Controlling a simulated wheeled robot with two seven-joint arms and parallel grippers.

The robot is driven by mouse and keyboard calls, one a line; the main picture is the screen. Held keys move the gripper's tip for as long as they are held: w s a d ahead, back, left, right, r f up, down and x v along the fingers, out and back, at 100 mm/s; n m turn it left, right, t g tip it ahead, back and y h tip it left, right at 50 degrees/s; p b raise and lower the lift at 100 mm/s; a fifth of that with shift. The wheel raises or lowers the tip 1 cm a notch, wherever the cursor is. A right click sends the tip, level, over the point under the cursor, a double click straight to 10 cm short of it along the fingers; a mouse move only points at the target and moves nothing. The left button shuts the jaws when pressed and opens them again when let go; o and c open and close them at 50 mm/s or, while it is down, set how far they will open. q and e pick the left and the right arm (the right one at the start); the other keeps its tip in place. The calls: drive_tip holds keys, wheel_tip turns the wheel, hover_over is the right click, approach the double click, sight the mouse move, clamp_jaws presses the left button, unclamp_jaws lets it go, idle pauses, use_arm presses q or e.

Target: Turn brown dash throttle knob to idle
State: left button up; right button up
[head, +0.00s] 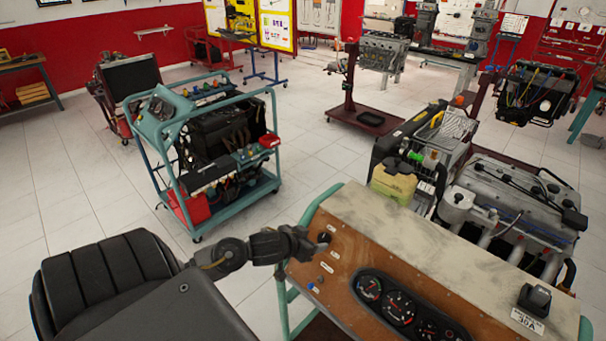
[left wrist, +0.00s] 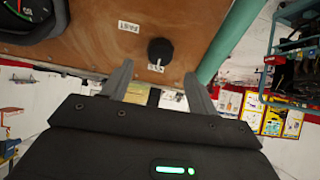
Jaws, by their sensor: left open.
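The brown wooden dash panel (head: 345,268) is on the front of a trainer with a teal frame in the head view. It also fills the top of the left wrist view (left wrist: 110,50). The throttle knob (left wrist: 160,51) is small, round and black, with a light pointer mark. A "FAST" label (left wrist: 129,26) sits beside it and another small label (left wrist: 156,68) lies close to it, too small to read surely. My left gripper (left wrist: 159,68) is open, its two fingers on either side of the knob and apart from it. In the head view my left gripper (head: 312,242) partly hides the knob area.
A gauge cluster (head: 398,304) is on the dash to the right of my left gripper. A blue button (head: 312,287) is below it. A teal engine cart (head: 205,150) and an engine (head: 515,210) stand beyond.

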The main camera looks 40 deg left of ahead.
use_arm(q)
drive_tip(key=v, duration=0.5)
drive_tip(key=shift+s+r, duration=0.1)
drive_tip(key=shift+s, duration=0.05)
idle(0.3)
